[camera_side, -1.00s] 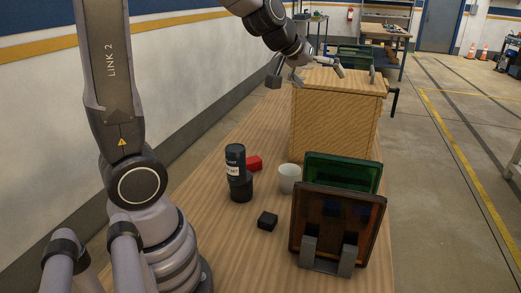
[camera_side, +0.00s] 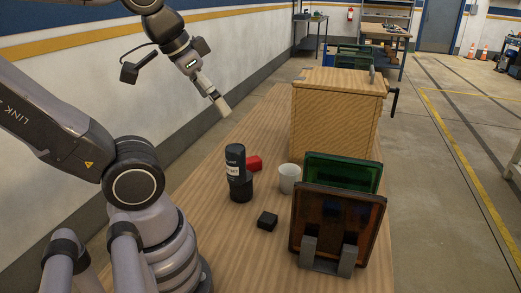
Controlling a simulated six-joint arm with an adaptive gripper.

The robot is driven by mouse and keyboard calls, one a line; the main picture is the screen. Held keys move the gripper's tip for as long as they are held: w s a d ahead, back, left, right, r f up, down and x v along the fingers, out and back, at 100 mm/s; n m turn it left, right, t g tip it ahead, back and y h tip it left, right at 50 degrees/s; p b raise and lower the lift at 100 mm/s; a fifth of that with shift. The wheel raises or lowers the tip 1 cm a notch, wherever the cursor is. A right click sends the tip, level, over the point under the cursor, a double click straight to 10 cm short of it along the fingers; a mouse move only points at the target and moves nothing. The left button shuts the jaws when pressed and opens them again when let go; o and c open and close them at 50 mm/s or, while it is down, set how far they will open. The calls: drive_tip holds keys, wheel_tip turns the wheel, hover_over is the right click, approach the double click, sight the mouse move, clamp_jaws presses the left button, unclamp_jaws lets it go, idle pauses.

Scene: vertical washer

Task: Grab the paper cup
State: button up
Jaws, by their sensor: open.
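The white paper cup (camera_side: 289,178) stands upright on the wooden table, just left of the green panel and in front of the wooden box. Its lower right side is close to the panels. My gripper (camera_side: 223,108) is in the air above the far left part of the table, up and to the left of the cup and well apart from it. It is open, with nothing seen between its fingers. The fingers are seen nearly edge-on.
A dark bottle (camera_side: 237,172), a red block (camera_side: 254,163) and a black cube (camera_side: 267,221) are left of the cup. Green (camera_side: 368,177) and amber (camera_side: 337,222) panels stand in a grey rack at right. A wooden box (camera_side: 335,120) stands behind. The table's left part is clear.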

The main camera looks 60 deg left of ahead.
sight(293, 168)
drive_tip(key=w+a+f+t+y, duration=0.1)
drive_tip(key=w+a+f, duration=0.25)
drive_tip(key=w, duration=0.45)
drive_tip(key=w+a+f+t+y, duration=0.1)
drive_tip(key=w+a+f+t, duration=0.15)
drive_tip(key=w+a, duration=0.4)
drive_tip(key=w+a+f+y, duration=0.1)
drive_tip(key=w+a+f, duration=0.25)
drive_tip(key=w, duration=0.55)
drive_tip(key=w+a+f+n+t+y, duration=0.1)
drive_tip(key=w+a+f+n, duration=0.1)
drive_tip(key=f, duration=0.3)
drive_tip(key=w+a+f+n+t+y, duration=0.1)
drive_tip(key=w+f, duration=0.1)
drive_tip(key=f, duration=0.4)
drive_tip(key=s+f+n+y, duration=0.3)
drive_tip(key=f+n, duration=0.1)
drive_tip(key=f, duration=0.8)
drive_tip(key=shift+t, duration=0.25)
drive_tip(key=x, duration=0.7)
drive_tip(key=shift+s+a+f, duration=0.1)
drive_tip(key=shift+a+f, duration=0.05)
drive_tip(key=shift+a, duration=0.2)
drive_tip(key=c, duration=0.7)
